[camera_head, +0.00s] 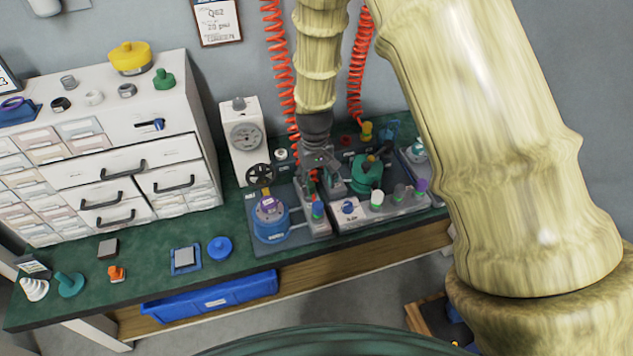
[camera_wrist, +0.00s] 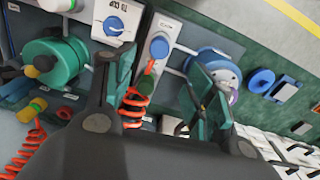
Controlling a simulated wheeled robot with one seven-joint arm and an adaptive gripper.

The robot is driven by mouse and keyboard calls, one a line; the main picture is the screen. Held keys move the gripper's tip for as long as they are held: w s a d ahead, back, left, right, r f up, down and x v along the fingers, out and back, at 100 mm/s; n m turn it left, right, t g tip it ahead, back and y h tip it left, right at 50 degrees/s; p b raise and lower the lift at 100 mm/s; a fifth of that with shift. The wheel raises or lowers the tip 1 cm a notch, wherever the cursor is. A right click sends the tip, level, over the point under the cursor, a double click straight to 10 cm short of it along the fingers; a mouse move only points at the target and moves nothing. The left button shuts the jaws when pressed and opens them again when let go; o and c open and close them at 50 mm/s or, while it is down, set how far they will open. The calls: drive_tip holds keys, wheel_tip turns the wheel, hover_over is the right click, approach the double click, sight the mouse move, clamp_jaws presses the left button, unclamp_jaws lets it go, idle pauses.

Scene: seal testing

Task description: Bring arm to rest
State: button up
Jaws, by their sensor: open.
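My gripper (camera_head: 322,178) hangs over the test rig at the back middle of the green bench (camera_head: 120,257) in the head view. In the wrist view my gripper (camera_wrist: 168,100) has its two dark fingers spread apart, with nothing held between them. Beyond the fingers are a blue knob (camera_wrist: 159,47) on a white block and a red coiled hose (camera_wrist: 134,100). A blue round vessel (camera_wrist: 215,65) lies partly behind the right finger. A teal round vessel (camera_wrist: 58,62) is left of the left finger. I cannot tell whether the fingers touch the rig.
A white drawer cabinet (camera_head: 130,120) stands on the bench at left. A white gauge box (camera_head: 243,138) stands left of my arm. Red coiled hoses (camera_head: 279,70) hang close beside my arm. Small parts, including a blue disc (camera_head: 219,248), lie along the bench's front. A blue bin (camera_head: 215,298) is below.

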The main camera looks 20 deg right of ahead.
idle(0.3)
drive_tip(key=s+d+f, duration=0.3)
drive_tip(key=s+f, duration=0.7)
drive_tip(key=f, duration=0.1)
drive_tip(key=s+f, duration=0.3)
drive_tip(key=s, duration=0.5)
drive_tip(key=s+d+f+m, duration=0.1)
drive_tip(key=s+f, duration=0.3)
drive_tip(key=s, duration=0.5)
drive_tip(key=s+d+f, duration=0.1)
drive_tip(key=s+f, duration=0.2)
drive_tip(key=s, duration=0.6)
drive_tip(key=shift+s+d+f+m, duration=0.2)
drive_tip(key=shift+d+f+m, duration=0.05)
drive_tip(key=shift+m, duration=0.05)
